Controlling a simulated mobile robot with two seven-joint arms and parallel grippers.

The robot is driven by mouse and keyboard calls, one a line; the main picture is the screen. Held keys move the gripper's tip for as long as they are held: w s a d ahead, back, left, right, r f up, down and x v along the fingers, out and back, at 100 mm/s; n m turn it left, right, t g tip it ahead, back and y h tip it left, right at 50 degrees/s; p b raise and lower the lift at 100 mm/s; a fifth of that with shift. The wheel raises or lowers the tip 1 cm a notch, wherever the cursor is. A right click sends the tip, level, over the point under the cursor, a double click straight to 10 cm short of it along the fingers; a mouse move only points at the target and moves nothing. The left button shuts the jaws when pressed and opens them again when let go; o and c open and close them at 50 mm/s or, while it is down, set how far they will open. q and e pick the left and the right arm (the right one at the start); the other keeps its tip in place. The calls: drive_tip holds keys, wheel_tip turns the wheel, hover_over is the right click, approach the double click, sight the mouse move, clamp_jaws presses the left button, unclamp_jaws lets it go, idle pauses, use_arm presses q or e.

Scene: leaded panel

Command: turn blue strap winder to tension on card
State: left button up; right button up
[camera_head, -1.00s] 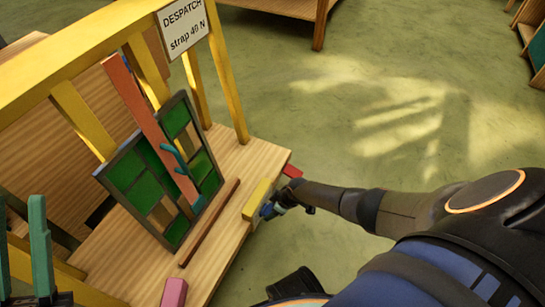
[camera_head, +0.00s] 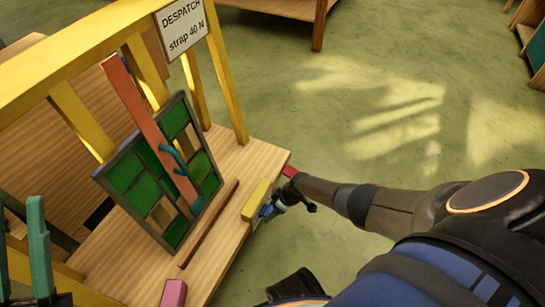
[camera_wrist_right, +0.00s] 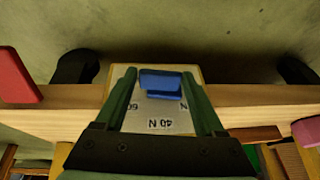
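The blue strap winder (camera_wrist_right: 162,84) sits on a pale plate (camera_wrist_right: 150,116) in the right wrist view. The plate reads "40 N" and other partly covered marks, upside down. My right gripper (camera_wrist_right: 159,73) has its green fingers on both sides of the winder, with plate showing in a gap beside it. In the head view my right gripper (camera_head: 272,207) is at the bench's front edge by a yellow block (camera_head: 256,199). The card (camera_head: 184,28) reads "DESPATCH strap 40 N". My left gripper (camera_head: 20,225) is open and empty at the lower left.
A leaded panel (camera_head: 125,171) with green panes leans on the wooden bench (camera_head: 208,277), crossed by a coral bar (camera_head: 140,100). A yellow frame (camera_head: 70,45) stands behind it. Red (camera_wrist_right: 17,78) and pink (camera_head: 173,293) blocks sit along the front edge.

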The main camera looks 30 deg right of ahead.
drive_tip(key=o, duration=0.3)
use_arm(q)
wheel_tip(320, 180, up, 11)
drive_tip(key=a+t+p, duration=0.1)
drive_tip(key=p, duration=0.8)
drive_tip(key=shift+s+a+p, duration=0.2)
drive_tip(key=shift+s+p, duration=0.05)
drive_tip(key=shift+p, duration=0.15)
use_arm(e)
drive_tip(key=v, duration=1.2)
drive_tip(key=shift+r, duration=0.3)
use_arm(q)
drive_tip(key=shift+f, duration=0.1)
